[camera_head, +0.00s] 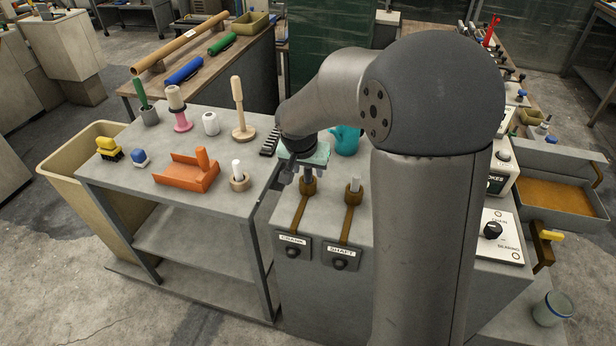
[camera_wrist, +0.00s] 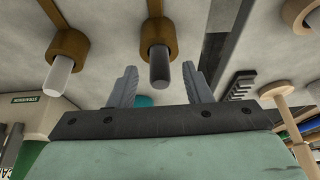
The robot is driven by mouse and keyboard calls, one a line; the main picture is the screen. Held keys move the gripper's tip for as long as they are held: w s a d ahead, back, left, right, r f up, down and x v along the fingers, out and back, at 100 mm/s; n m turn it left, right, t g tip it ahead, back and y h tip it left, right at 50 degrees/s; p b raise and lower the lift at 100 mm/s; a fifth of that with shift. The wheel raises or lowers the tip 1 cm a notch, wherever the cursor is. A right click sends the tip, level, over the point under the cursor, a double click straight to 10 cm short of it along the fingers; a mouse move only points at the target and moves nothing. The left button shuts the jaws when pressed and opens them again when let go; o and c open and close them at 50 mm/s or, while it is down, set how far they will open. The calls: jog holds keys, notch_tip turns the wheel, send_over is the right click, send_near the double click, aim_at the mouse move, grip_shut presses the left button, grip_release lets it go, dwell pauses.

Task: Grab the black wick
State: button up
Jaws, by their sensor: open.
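The black wick (camera_wrist: 159,68) is a dark grey-black rod in a brown round holder (camera_wrist: 158,33). In the wrist view it appears between my gripper's two fingers. My gripper (camera_wrist: 160,72) is open, with a finger on each side of the wick in the picture; I see no contact. In the head view my gripper is over the left brown holder (camera_head: 308,187), and it partly hides the wick there. A white wick (camera_head: 355,183) is in the right brown holder (camera_head: 353,197), and also shows in the wrist view (camera_wrist: 59,76).
A teal pot (camera_head: 346,139) stands behind my gripper. A black comb-like part (camera_head: 269,142) lies to its left. The left table holds an orange tray (camera_head: 182,178), a wooden peg stand (camera_head: 242,131) and a small round holder with a white rod (camera_head: 239,181). Labelled knobs (camera_head: 292,252) are on the bench front.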

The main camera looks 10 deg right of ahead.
jog(key=shift+w+d+f, duration=0.15)
jog(key=shift+w+f, duration=0.1)
jog(key=shift+f, duration=0.35)
grip_shut()
